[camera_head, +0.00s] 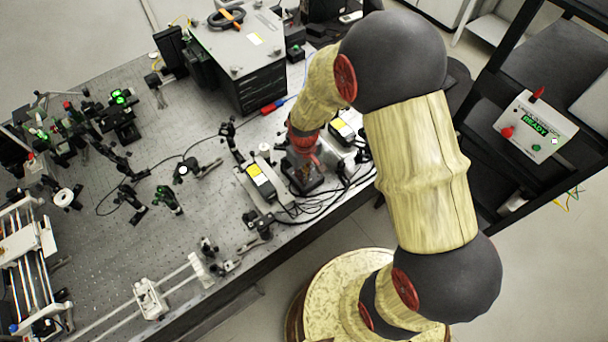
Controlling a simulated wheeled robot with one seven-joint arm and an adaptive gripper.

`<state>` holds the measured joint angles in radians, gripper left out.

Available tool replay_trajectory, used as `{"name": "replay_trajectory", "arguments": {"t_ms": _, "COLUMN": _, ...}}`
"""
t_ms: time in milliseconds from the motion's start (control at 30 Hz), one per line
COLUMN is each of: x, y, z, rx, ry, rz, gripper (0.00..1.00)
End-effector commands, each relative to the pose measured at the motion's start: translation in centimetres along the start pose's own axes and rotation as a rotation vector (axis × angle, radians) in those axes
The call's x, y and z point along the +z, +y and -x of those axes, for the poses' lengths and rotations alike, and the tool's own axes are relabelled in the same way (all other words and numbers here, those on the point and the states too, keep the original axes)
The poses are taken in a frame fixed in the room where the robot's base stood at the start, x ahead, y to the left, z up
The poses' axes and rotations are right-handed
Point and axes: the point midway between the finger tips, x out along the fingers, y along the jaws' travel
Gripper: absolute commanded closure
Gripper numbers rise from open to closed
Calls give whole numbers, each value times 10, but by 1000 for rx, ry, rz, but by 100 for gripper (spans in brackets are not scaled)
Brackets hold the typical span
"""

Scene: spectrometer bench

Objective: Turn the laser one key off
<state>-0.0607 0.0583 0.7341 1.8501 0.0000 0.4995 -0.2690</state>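My arm reaches from the lower right over the bench, and my gripper (303,178) points down at the bench's right side. It is dark and seen from above, so its fingers and any hold are unclear. Just left of it is a small box with a yellow label (261,180). Another box with a yellow label (343,131) lies to its upper right, partly behind my arm. I cannot make out a key on either box, nor which is laser one. A white control box (545,144) with a green "READY" display hangs on the dark rack at right.
The perforated optical bench (120,240) carries several optic mounts, some glowing green. Black cables (310,208) lie around my gripper near the bench edge. A large grey-topped dark box (235,40) stands behind. A rail assembly (30,250) is at left.

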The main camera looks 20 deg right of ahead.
Motion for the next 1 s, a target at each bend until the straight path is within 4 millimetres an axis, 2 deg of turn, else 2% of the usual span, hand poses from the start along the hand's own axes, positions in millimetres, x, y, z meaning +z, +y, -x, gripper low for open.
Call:
{"name": "replay_trajectory", "arguments": {"t_ms": 300, "x": -1, "y": 0, "z": 0, "rx": 0, "ry": 2, "rz": 0, "gripper": 77}}
{"name": "replay_trajectory", "arguments": {"t_ms": 667, "x": -1, "y": 0, "z": 4, "rx": 1, "ry": 2, "rz": -1, "gripper": 76}}
{"name": "replay_trajectory", "arguments": {"t_ms": 833, "x": -2, "y": 0, "z": 25, "rx": 1, "ry": 4, "rz": -1, "gripper": 76}}
{"name": "replay_trajectory", "arguments": {"t_ms": 1000, "x": -2, "y": 0, "z": 60, "rx": 2, "ry": 6, "rz": 0, "gripper": 76}}
